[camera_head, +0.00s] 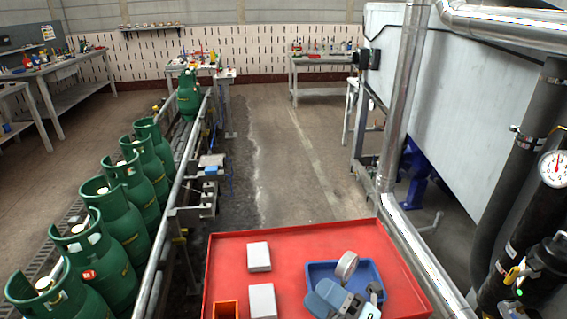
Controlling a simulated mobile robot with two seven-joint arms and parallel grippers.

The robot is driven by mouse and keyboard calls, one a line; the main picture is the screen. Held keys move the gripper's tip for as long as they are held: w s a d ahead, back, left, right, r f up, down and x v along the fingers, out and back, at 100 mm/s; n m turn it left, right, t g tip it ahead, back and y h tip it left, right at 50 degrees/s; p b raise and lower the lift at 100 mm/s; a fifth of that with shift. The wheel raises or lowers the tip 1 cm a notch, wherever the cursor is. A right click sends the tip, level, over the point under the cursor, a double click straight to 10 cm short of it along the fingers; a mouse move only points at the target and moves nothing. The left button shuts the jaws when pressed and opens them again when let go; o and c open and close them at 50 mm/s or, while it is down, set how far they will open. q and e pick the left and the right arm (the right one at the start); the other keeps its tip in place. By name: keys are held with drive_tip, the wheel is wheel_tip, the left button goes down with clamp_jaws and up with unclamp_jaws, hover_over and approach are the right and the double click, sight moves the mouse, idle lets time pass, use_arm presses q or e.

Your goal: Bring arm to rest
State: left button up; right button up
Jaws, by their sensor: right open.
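My right gripper (350,300) is at the bottom of the head view, above the lower part of a small blue tray (318,268). Its jaws are open, and I see nothing held between them. The gripper hides part of the tray, and the frame's lower edge cuts off the arm. My left gripper is not in view.
A red tray table (228,262) holds two white boxes (259,257) and an orange container (226,309). Green gas cylinders (121,237) line the conveyor at left. Metal pipes (405,90) and a pressure gauge (554,168) stand at right. The middle floor is clear.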

drive_tip(key=d+f+m+t+h, duration=0.55)
drive_tip(key=f+m+h, duration=0.35)
drive_tip(key=m, duration=0.6)
drive_tip(key=s+d+f+m+g+h, duration=0.3)
drive_tip(key=s+f+m, duration=0.3)
drive_tip(key=f+m, duration=0.15)
drive_tip(key=s+d+f+m+g+h, duration=0.35)
drive_tip(key=s+f+m, duration=0.3)
drive_tip(key=f, duration=0.25)
use_arm(q)
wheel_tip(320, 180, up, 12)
drive_tip(key=p, duration=1.3)
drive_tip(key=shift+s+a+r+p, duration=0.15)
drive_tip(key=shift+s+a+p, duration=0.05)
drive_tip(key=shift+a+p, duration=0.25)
use_arm(e)
wheel_tip(320, 180, up, 12)
drive_tip(key=n, duration=0.1)
drive_tip(key=shift+s+d+r+n, duration=0.2)
drive_tip(key=shift+d+n, duration=0.1)
drive_tip(key=shift+d, duration=0.1)
